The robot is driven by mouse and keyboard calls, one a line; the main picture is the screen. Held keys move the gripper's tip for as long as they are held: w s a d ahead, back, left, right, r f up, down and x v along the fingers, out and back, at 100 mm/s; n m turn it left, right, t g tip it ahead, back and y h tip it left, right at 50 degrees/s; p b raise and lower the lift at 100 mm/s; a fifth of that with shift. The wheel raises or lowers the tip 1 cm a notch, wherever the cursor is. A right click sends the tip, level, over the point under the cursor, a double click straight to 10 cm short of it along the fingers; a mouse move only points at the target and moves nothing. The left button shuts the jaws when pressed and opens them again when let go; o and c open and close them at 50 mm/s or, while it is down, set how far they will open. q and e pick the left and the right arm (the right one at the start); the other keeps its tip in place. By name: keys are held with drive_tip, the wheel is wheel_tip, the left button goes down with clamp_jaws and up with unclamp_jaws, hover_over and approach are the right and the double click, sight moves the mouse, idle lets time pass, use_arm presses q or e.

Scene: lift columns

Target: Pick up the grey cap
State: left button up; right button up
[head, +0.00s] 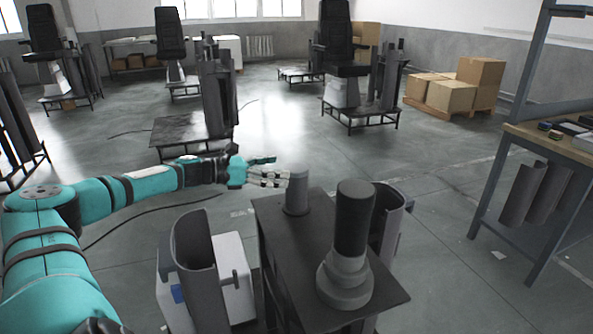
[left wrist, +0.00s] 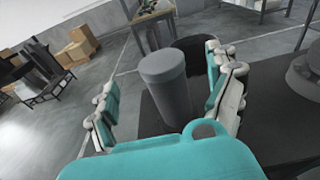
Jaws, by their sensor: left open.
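The grey cap (head: 297,194) is a small upright cylinder with a wider foot, standing on the far left part of a dark table (head: 277,232). My left gripper (head: 277,172) reaches in from the left, just left of the cap's upper part, with its fingers apart. In the left wrist view the cap (left wrist: 166,88) appears between the open fingers of the gripper (left wrist: 160,88), and its lower part is partly hidden by the teal palm. I cannot tell whether any finger touches it. My right gripper is not in view.
A taller grey column with a dark upper section (head: 351,225) stands on the same table, right of the cap. Curved grey shells (head: 199,262) flank the table. A workbench (head: 550,140) stands at the right, with cardboard boxes (head: 450,95) behind. The floor beyond the table is open.

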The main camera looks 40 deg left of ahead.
sight(297, 167)
use_arm(q)
drive_tip(key=shift+w+d, duration=0.2)
drive_tip(key=shift+w, duration=0.2)
drive_tip(key=shift+w+d+r+p, duration=0.1)
drive_tip(key=shift+w+d+p, duration=0.2)
drive_tip(key=shift+w+p, duration=0.2)
drive_tip(key=p+x, duration=0.2)
drive_tip(key=x, duration=0.1)
drive_tip(key=shift+w+d+f, duration=0.3)
drive_tip(key=shift+w+f, duration=0.05)
drive_tip(key=shift+w, duration=0.15)
drive_tip(key=c, duration=1.3)
